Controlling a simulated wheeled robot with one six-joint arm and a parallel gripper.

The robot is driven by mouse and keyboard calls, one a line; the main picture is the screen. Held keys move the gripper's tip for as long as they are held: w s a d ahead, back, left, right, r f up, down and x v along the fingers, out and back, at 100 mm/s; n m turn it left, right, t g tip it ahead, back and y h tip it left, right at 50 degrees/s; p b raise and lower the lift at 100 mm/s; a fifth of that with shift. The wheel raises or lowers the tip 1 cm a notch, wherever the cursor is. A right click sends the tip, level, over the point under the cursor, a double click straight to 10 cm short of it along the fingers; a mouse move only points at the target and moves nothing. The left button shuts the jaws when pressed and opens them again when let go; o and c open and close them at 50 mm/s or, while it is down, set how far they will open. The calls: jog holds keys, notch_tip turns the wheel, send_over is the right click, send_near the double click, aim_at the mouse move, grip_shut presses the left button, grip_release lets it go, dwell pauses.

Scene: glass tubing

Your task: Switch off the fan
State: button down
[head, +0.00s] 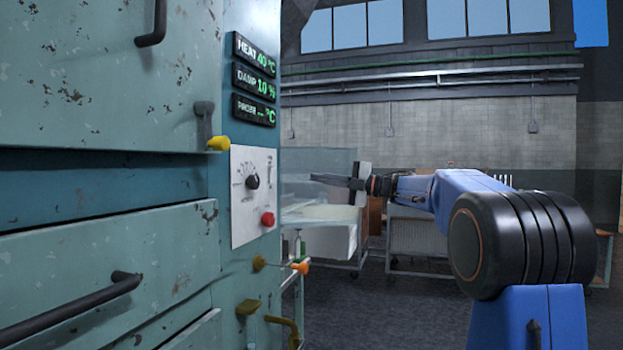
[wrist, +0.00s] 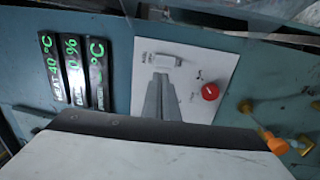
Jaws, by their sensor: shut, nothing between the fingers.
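A white control panel (head: 242,222) is on the side face of the teal cabinet in the head view. It carries a black knob (head: 253,182) with a scale and a red button (head: 267,219) at its lower right. In the wrist view the panel (wrist: 219,62) lies ahead of my gripper, with the red button (wrist: 210,91) right of the fingers. My gripper (head: 313,177) is shut and empty, to the right of the panel. Its fingers (wrist: 160,78) cover part of the panel in the wrist view, and the black knob cannot be made out there. No fan can be recognised.
Three dark displays (head: 255,83) with green readings hang above the panel. A yellow-tipped lever (head: 218,143) is to its upper left. An orange-tipped lever (head: 300,268) sticks out below. A glass-sided white bin (head: 328,236) stands behind my gripper.

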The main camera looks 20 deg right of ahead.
aim_at(274, 171)
jog(key=x, duration=1.2)
jog(key=shift+a, duration=0.1)
jog(key=shift+w+r, duration=0.1)
jog(key=shift+a+r, duration=0.1)
jog(key=shift+a, duration=0.05)
